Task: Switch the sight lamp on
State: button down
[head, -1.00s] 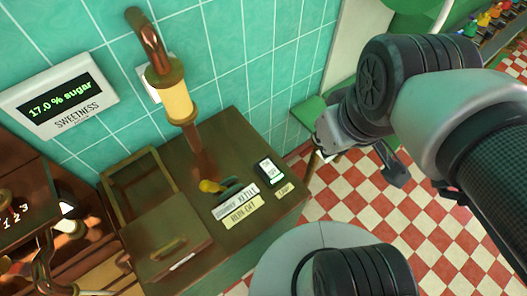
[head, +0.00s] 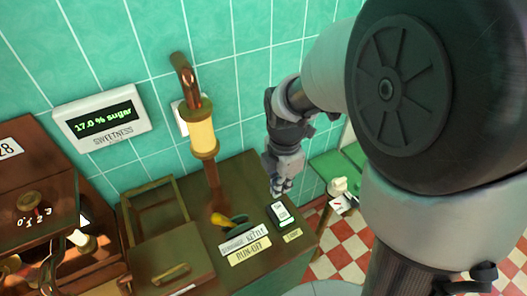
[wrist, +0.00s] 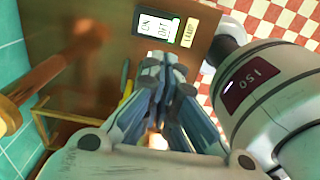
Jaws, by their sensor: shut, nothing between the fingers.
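The lamp switch (head: 281,214) is a small black-framed white rocker on the right side of the brown cabinet top. In the wrist view the switch (wrist: 158,25) shows the words ON and OFF, with a small tag beside it, apparently reading LAMP. My gripper (head: 280,187) points down just above and behind the switch in the head view. In the wrist view its closed fingers (wrist: 163,62) end just short of the switch, and nothing is held. A yellow sight glass (head: 203,133) stands in the copper pipe to the left. I cannot tell whether its lamp is lit.
A yellow-handled lever (head: 228,220) and the RUN-OFF label (head: 250,250) are left of the switch. A wall display (head: 102,118) reads 17.0 % sugar. A lidded box (head: 172,270) stands at the cabinet's left. A green table (head: 330,165) is at the right.

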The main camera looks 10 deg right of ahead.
aim_at(278, 220)
notch_tip(278, 220, down, 14)
jog(key=b, duration=0.5)
jog(key=shift+b, duration=0.3)
jog(key=shift+s+d+f, duration=0.1)
jog(key=shift+s+f, duration=0.1)
jog(key=shift+f, duration=0.15)
jog(key=shift+w+a+r, duration=0.15)
jog(key=shift+w, duration=0.25)
jog(key=shift+w+a+r, duration=0.1)
jog(key=shift+w+r, duration=0.05)
jog(key=shift+w, duration=0.25)
